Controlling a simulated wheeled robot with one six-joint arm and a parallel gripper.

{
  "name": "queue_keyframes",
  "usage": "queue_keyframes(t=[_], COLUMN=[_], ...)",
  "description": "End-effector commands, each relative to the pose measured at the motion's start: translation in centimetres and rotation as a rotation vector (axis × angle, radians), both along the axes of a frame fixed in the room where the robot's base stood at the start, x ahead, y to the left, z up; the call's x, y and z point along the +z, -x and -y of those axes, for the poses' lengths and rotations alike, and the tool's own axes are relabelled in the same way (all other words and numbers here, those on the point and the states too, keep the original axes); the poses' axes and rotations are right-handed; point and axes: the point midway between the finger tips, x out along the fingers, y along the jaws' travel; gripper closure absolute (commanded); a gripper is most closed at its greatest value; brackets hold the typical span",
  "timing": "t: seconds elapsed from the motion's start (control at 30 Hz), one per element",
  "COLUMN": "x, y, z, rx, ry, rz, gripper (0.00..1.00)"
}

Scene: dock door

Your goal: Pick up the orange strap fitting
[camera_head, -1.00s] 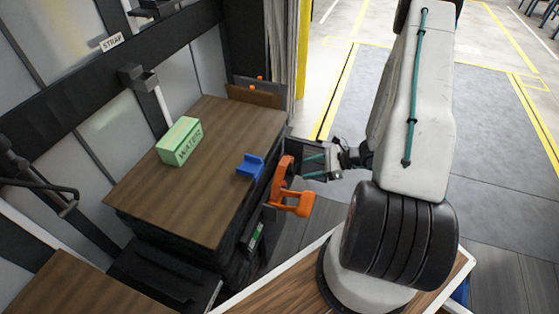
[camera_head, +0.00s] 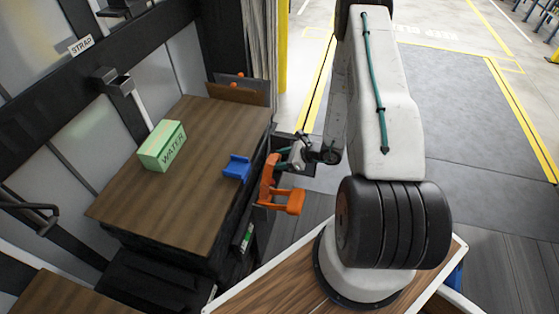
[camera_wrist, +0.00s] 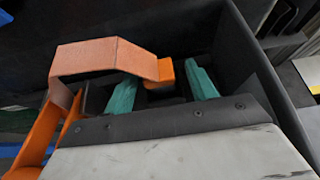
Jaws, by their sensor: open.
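The orange strap fitting (camera_head: 268,180) sits at the right edge of the wooden-topped stand, with an upright part and a bent arm reaching right. In the wrist view its flat bent arm (camera_wrist: 105,58) crosses the upper left, and its orange end lies between my two teal fingers. My gripper (camera_head: 284,158) is open beside the fitting, just behind its bent arm in the head view. It also shows in the wrist view (camera_wrist: 160,88). Whether either finger touches the fitting, I cannot tell.
A blue bracket (camera_head: 237,168) and a green WATER box (camera_head: 162,147) rest on the wooden top (camera_head: 190,205). A dark bin (camera_wrist: 235,50) wall stands close around my fingers. A STRAP label (camera_head: 86,45) is on the wall rail. Open floor lies to the right.

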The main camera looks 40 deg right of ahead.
Motion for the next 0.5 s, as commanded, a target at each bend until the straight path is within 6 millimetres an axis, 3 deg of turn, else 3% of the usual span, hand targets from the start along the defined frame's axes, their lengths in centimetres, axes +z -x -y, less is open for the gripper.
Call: queue_keyframes(t=[0.17, 0.33, 0.5], x=[0.02, 0.03, 0.06], y=[0.00, 0.03, 0.03], z=[0.09, 0.18, 0.23], rx=[-0.001, -0.002, -0.003], ry=[0.000, 0.000, 0.000], rz=[0.000, 0.000, 0.001], gripper=[0.44, 0.91, 0.94])
